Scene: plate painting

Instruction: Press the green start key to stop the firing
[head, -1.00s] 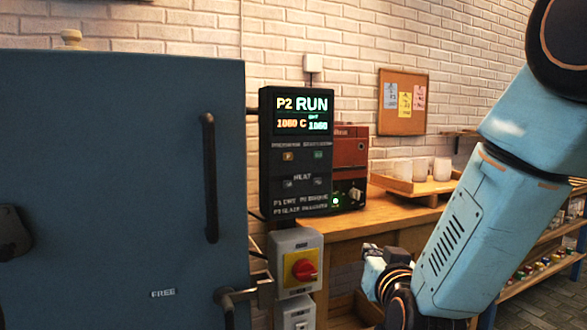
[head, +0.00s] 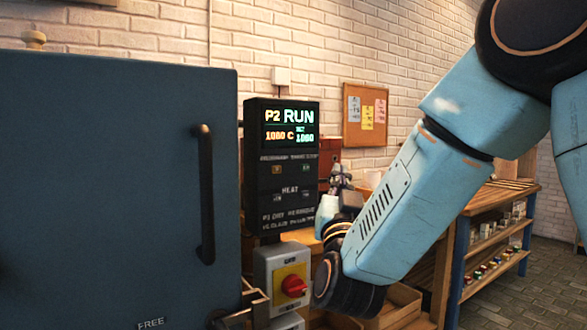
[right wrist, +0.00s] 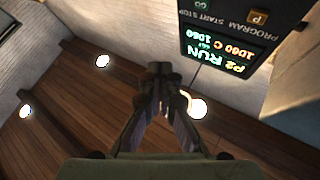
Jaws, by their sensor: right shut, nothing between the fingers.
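The black kiln controller (head: 279,215) hangs on the wall right of the blue kiln door. Its lit display (head: 290,127) reads P2 RUN with temperature figures below. The small green start key (head: 305,168) is on the right of the key row under the display, beside an amber P key (head: 277,169). In the right wrist view the green key (right wrist: 201,4) shows at the top edge, with the display (right wrist: 216,56) below it. My right gripper (head: 340,174) is right of the controller, apart from it. Its fingers (right wrist: 160,70) are shut and empty. My left gripper is not in view.
The blue kiln door (head: 100,190) with its black handle (head: 204,195) fills the left. A red rotary switch (head: 293,286) on a yellow plate sits below the controller. A reddish box (head: 329,150) stands behind my gripper. A wooden shelf unit (head: 490,240) is at right.

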